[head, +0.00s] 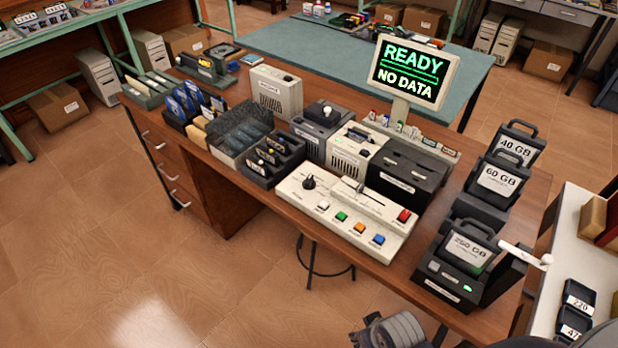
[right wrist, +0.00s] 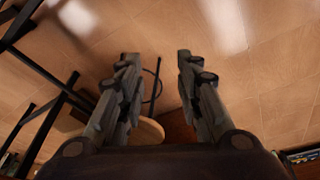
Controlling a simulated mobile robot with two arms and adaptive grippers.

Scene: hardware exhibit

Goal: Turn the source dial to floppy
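The source dial appears to be the black knob (head: 309,182) at the left end of the beige control console (head: 335,221) in the head view. Its labels are too small to read, so its setting is unclear. My right gripper (right wrist: 156,60) shows in the right wrist view with two fingers apart and nothing between them, over the floor. Part of it also shows at the bottom of the head view (head: 394,331), in front of the desk and well away from the dial. My left gripper is not in view.
The console also has a slider and several coloured buttons. Behind it stand beige and black drive units (head: 353,149) and a monitor (head: 413,74) reading "READY NO DATA". Disk trays (head: 272,162) lie to its left, and a dock (head: 450,280) with a 250 GB cartridge to its right.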

